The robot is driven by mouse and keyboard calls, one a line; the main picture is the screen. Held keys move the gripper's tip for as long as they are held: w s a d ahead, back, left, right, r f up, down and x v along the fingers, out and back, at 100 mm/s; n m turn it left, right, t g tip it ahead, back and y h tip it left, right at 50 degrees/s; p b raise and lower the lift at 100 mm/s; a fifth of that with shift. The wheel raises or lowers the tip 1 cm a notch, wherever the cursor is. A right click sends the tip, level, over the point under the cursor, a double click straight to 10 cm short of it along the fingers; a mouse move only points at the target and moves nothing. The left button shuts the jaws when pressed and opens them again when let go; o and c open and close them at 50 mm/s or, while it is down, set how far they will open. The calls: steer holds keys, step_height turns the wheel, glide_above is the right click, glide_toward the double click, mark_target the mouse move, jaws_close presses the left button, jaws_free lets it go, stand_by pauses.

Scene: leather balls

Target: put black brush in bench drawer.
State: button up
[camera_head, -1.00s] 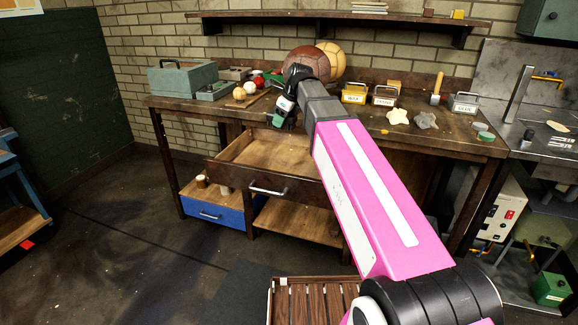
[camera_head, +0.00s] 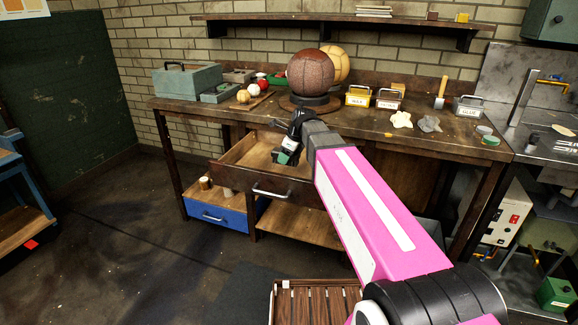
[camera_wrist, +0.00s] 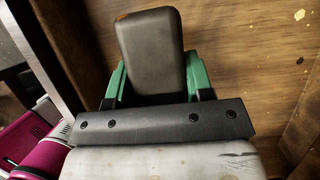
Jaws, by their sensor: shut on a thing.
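The bench drawer (camera_head: 236,163) is pulled out from under the workbench, and its wooden floor shows empty on the left. My gripper (camera_head: 287,158) is over the right part of the drawer, pointing down. In the wrist view my gripper (camera_wrist: 156,80) has its green fingers shut on the sides of a dark block-like thing, which I take to be the black brush (camera_wrist: 151,50). The drawer floor (camera_wrist: 235,60) lies behind it. I cannot tell whether the brush touches the floor. In the head view the brush is hardly visible.
On the workbench (camera_head: 215,107) stand a brown leather ball (camera_head: 310,72) on a round stand, a tan ball (camera_head: 340,65), a toolbox (camera_head: 187,79) and labelled tins (camera_head: 358,96). A blue drawer (camera_head: 212,213) is below. A slatted wooden crate (camera_head: 316,298) stands in front.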

mark_target(285, 171)
steer(key=shift+w+d+f, duration=0.3)
steer(key=shift+w+f, duration=0.05)
steer(key=shift+w, duration=0.2)
steer(key=shift+w+d+f, duration=0.3)
steer(key=shift+w+f, duration=0.05)
steer(key=shift+w, duration=0.2)
steer(key=shift+f, duration=2)
steer(key=shift+f, duration=0.1)
steer(key=o, duration=0.9)
steer(key=v, duration=1.2)
